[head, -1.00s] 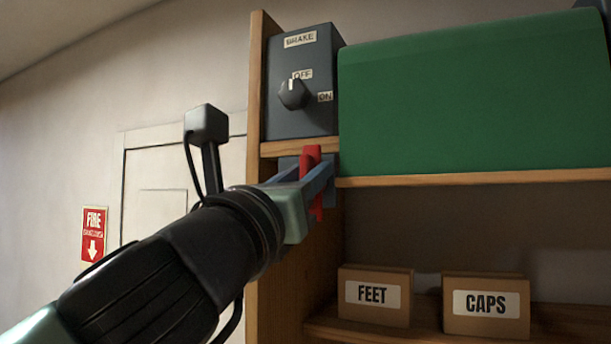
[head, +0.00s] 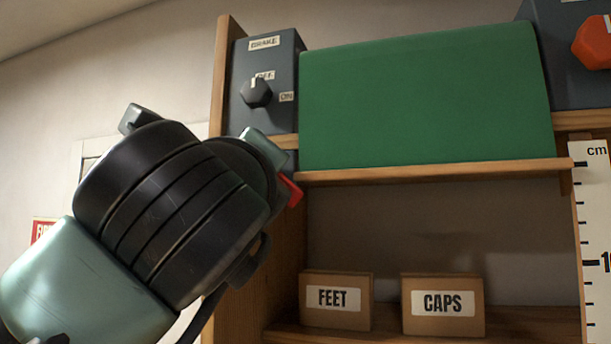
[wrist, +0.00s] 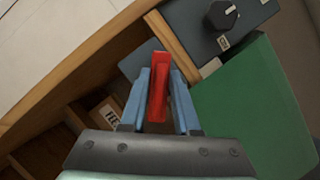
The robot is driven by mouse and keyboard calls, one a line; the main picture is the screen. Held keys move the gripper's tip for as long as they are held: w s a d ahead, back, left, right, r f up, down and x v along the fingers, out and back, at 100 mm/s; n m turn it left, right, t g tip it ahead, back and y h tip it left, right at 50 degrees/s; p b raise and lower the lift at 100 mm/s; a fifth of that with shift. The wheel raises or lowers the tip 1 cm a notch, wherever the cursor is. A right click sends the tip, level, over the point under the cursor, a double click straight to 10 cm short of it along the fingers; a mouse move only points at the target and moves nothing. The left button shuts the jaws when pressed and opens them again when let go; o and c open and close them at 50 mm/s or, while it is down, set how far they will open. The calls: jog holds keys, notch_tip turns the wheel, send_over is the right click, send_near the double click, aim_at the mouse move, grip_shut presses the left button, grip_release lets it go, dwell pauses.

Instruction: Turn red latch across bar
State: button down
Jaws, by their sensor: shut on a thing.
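The red latch (head: 292,190) shows only in part in the head view, as a slanted red end past my wrist, just below the left end of the green panel. In the wrist view the red latch (wrist: 159,92) stands lengthwise between my two blue fingers. My gripper (wrist: 159,76) is shut on it, one finger on each side. A blue-grey plate (wrist: 133,62) lies behind the latch. My thick black wrist hides the fingers and most of the latch in the head view. I cannot pick out the bar for certain.
A grey box with a dark knob (head: 257,92) stands above the latch. The green panel (head: 425,95) rests on a wooden shelf (head: 430,172). Boxes marked FEET (head: 335,300) and CAPS (head: 442,305) stand below. A centimetre scale (head: 592,225) is at the right.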

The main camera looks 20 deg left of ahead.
jog(key=n+g, duration=0.1)
jog(key=n, duration=0.1)
jog(key=n+y, duration=0.1)
jog(key=n, duration=0.2)
jog(key=shift+f+g, duration=0.1)
jog(key=shift+g, duration=0.3)
jog(key=shift+n+g, duration=0.6)
jog(key=shift+n, duration=1.1)
jog(key=c, duration=1)
grip_release()
jog(key=shift+c, duration=0.2)
jog(key=shift+o, duration=0.9)
jog(key=shift+w+f, duration=0.1)
jog(key=shift+w, duration=0.1)
jog(key=shift+s+f, duration=0.1)
jog(key=shift+s, duration=0.1)
